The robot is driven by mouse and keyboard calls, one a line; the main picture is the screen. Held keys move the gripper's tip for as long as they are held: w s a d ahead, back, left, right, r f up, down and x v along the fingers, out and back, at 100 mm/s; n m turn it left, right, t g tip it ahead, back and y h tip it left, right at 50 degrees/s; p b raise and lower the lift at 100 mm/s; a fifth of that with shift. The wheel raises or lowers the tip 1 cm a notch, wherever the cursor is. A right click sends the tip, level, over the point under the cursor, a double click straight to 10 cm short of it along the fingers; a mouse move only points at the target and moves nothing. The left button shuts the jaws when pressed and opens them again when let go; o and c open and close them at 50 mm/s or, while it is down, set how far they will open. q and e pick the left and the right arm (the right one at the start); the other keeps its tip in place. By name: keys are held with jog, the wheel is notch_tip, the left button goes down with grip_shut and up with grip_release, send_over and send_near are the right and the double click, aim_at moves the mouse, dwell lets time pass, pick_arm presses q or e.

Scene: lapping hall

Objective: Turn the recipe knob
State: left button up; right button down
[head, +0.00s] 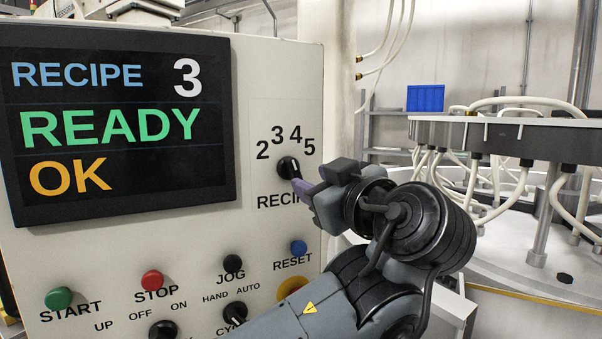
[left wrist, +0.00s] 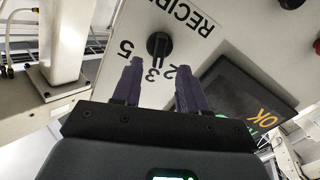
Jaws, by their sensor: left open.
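The recipe knob (head: 289,167) is a round black knob on the pale control panel, below the numbers 2, 3, 4 and 5 and above the word RECIPE. It also shows in the left wrist view (left wrist: 158,44). Its small pale mark points up toward the numbers; I cannot tell exactly which one. My left gripper (head: 298,186) has its purple fingers close to the knob's lower right. In the left wrist view its two fingers (left wrist: 159,68) are apart, with the knob just beyond the tips, roughly in line with the gap. My right gripper is out of view.
The display (head: 120,190) reads RECIPE 3, READY, OK. Below are the green START button (head: 58,298), red STOP button (head: 152,281), black JOG button (head: 233,263) and blue RESET button (head: 298,247). A round machine with white hoses (head: 500,130) stands at the right.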

aim_at(297, 173)
pick_arm(q)
jog(key=shift+p+x, duration=0.5)
jog(key=shift+x, duration=2.3)
jog(key=shift+c, duration=0.3)
grip_shut()
